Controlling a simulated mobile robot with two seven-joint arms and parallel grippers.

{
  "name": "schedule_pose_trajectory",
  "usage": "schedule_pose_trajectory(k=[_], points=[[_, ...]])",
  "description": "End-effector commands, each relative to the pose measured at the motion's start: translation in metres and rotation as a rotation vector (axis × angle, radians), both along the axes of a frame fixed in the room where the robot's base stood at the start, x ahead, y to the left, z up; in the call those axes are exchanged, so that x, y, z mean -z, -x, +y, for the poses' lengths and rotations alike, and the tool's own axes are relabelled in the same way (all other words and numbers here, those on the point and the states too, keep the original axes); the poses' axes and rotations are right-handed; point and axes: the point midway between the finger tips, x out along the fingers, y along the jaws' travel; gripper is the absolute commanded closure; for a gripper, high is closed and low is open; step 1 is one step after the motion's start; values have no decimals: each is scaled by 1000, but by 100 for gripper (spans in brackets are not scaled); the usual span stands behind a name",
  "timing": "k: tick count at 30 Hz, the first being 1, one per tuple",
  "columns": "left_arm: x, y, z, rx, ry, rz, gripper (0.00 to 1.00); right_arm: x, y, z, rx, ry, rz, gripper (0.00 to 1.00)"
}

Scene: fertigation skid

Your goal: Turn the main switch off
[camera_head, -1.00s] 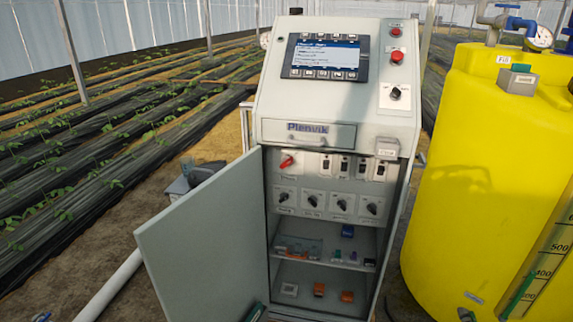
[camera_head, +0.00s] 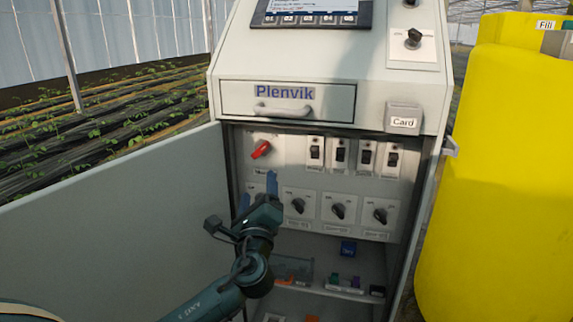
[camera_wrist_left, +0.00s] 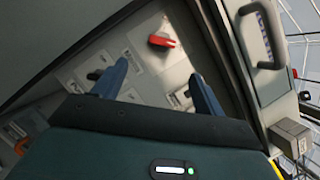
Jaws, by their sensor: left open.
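The main switch is a red rotary handle (camera_head: 261,149) at the upper left of the panel inside the open cabinet, above a label that is partly readable. Its handle sits tilted. In the left wrist view the red handle (camera_wrist_left: 161,41) shows beyond the fingertips, between them and apart from both. My left gripper (camera_head: 258,187) is open and empty, just below the red handle in the head view, in front of the left knob of the lower row. Its two blue fingers (camera_wrist_left: 157,82) stand wide apart in the wrist view. My right gripper is not in view.
The open cabinet door (camera_head: 110,215) stands left of my arm. Several toggle switches (camera_head: 340,152) and black knobs (camera_head: 338,210) fill the panel's right side. A drawer with a handle (camera_head: 284,108) is above. A yellow tank (camera_head: 500,170) stands at right.

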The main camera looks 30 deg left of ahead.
Motion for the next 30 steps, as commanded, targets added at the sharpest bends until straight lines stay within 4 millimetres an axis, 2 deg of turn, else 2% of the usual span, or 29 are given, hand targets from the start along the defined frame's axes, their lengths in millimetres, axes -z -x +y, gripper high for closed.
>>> schedule_pose_trajectory(k=[5,15,21,30], points=[[-10,-12,9,-13,-21,-9,29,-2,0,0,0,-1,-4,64],[-28,-69,42,-13,-16,-9,29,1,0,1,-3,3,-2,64],[-35,-97,57,-11,-15,-7,29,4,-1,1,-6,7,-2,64],[-39,-110,64,-8,-14,-6,29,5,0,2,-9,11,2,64]])
